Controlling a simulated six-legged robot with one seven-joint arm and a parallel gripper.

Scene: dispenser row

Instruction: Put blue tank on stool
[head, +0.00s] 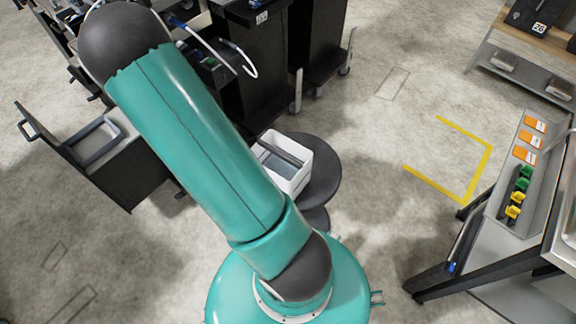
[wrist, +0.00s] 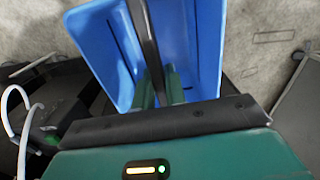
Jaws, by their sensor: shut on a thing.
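The blue tank (wrist: 198,42) fills the upper middle of the wrist view, open side toward the camera, with a dark bar (wrist: 145,40) across it. My gripper (wrist: 158,82) is shut on the tank, its green fingers at the bar; the exact contact is partly hidden. In the head view, my arm hides the gripper and most or all of the tank. A dark round stool (head: 325,178) stands near the middle of the head view. A white bin with a dark bar (head: 282,172) sits on the stool's left part.
Black cabinets (head: 250,60) stand behind, with an open drawer (head: 105,150) at left. At right is a bench with orange labels and green and yellow clips (head: 515,200). A yellow floor marking (head: 470,170) lies on open floor between stool and bench.

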